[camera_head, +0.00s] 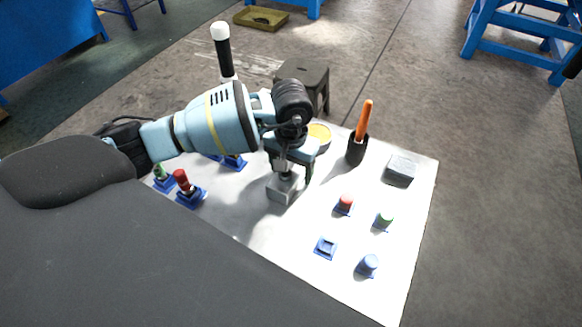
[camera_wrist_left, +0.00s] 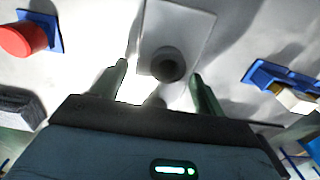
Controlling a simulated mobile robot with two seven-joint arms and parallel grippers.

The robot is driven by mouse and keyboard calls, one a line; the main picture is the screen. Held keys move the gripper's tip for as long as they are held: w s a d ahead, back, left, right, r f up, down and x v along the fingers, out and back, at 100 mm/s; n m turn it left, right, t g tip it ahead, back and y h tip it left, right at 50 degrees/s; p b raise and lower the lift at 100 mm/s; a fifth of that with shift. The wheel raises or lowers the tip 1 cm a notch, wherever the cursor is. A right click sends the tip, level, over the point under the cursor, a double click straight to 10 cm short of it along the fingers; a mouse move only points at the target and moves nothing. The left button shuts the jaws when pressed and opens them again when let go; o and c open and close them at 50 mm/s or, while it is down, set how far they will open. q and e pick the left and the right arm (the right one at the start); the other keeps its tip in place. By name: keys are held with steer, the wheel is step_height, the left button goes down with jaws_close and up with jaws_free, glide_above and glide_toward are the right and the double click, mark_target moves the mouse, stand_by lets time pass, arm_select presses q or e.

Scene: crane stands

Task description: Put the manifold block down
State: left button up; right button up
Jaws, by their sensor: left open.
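A light grey block (camera_head: 282,190), which I take to be the manifold block, rests on the white table top (camera_head: 250,222) below my left gripper (camera_head: 289,172). In the left wrist view the block (camera_wrist_left: 190,25) shows from above as a pale rectangle with a round dark knob (camera_wrist_left: 168,65). My left gripper (camera_wrist_left: 160,80) is open, with one finger on each side of the knob and gaps visible between. The gripper partly hides the block in the head view. My right gripper is not in view.
A dark cup with an orange handle (camera_head: 364,120) and a dark grey block (camera_head: 400,168) stand to the right. More blue stands (camera_head: 190,196) are left.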

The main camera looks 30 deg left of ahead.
mark_target(291, 167)
arm_select(q)
step_height(291, 167, up, 12)
stand_by(0.4)
